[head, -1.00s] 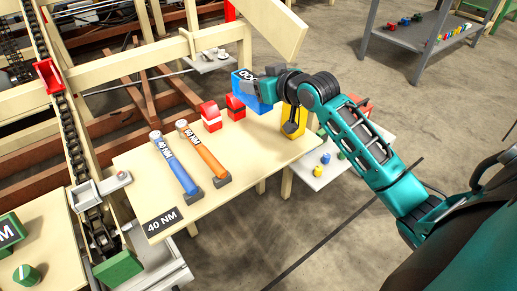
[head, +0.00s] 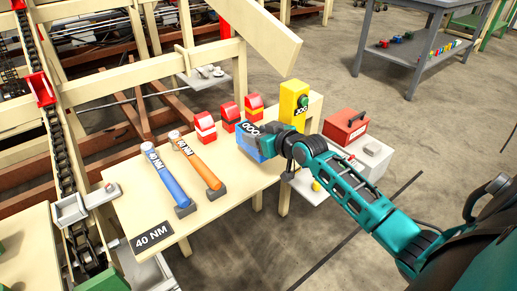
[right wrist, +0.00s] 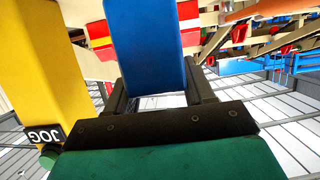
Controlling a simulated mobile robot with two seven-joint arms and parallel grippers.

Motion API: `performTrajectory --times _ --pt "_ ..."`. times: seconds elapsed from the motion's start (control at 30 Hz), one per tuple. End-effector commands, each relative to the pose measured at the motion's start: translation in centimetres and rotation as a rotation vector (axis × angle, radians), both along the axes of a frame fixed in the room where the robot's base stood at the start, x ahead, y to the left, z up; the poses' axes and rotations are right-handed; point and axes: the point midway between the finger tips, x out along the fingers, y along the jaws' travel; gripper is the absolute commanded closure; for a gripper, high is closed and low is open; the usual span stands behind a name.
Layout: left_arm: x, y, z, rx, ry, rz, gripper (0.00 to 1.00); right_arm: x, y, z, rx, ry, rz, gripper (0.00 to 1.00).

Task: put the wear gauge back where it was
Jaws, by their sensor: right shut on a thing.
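My right gripper (head: 277,142) is shut on a blue block-shaped gauge (head: 254,147) with a white-on-dark marking on its top, which I take to be the wear gauge. It is over the right part of the wooden table (head: 228,196), in front of the red blocks. Whether its underside touches the table cannot be told. In the right wrist view the blue gauge (right wrist: 150,45) stands up between the dark fingers (right wrist: 162,112). My left gripper is not in view.
Three banded red blocks (head: 205,127) stand behind the gauge. A yellow JOG post (head: 293,103) is at the table's back right. A red toolbox (head: 346,127) is beyond the right edge.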

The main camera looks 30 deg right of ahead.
Motion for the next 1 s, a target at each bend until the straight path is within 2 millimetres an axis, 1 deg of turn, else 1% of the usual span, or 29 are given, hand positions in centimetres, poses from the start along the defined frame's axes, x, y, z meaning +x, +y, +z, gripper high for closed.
performTrajectory --times 0.1,0.2,0.23,0.47,0.57,0.6,0.87,1.0 --pt "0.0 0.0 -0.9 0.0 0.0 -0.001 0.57 0.0 0.0 -2.0 0.0 0.002 -0.001 0.96" --pt "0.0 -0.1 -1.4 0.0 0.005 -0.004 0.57 0.0 0.0 -3.5 0.002 0.002 -0.001 0.96" --pt "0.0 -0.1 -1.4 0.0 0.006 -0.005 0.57 0.0 0.0 -3.8 0.002 0.0 -0.001 0.96" --pt "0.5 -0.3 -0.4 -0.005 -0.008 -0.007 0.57 0.0 0.0 -3.8 0.0 -0.001 0.0 0.96" --pt "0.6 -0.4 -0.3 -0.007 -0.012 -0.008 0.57 0.0 0.0 -3.9 0.0 -0.001 0.0 0.96" --pt "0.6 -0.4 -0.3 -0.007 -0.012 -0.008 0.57 0.0 0.0 -4.2 0.0 0.003 0.0 0.46" --pt "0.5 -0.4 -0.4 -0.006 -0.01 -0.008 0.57 0.0 0.0 -4.1 0.0 0.003 0.0 0.21" --pt "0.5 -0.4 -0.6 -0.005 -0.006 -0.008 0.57 0.0 0.0 -4.1 0.0 0.003 0.0 0.21"
